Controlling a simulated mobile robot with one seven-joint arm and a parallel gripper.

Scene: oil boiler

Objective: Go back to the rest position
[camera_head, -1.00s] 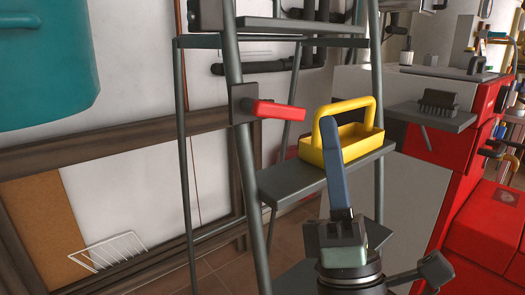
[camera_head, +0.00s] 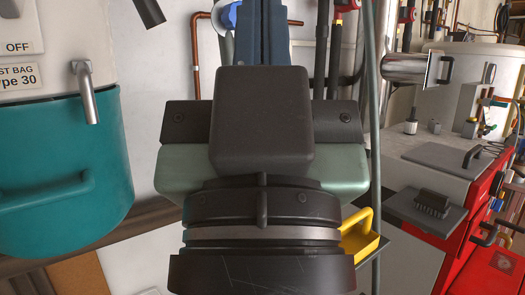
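My gripper (camera_head: 262,20) fills the middle of the head view, seen from behind, with its blue fingers pointing up to the top edge. The fingers lie side by side with no clear gap, and nothing shows between them. A dark block on the gripper body hides their lower part.
A teal vacuum bin (camera_head: 65,175) stands close on the left, with a grey handle (camera_head: 86,92) above it. The red and grey boiler (camera_head: 480,220) is at the right with a brush (camera_head: 433,202) on its shelf. A ladder rail (camera_head: 373,110) stands behind my gripper.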

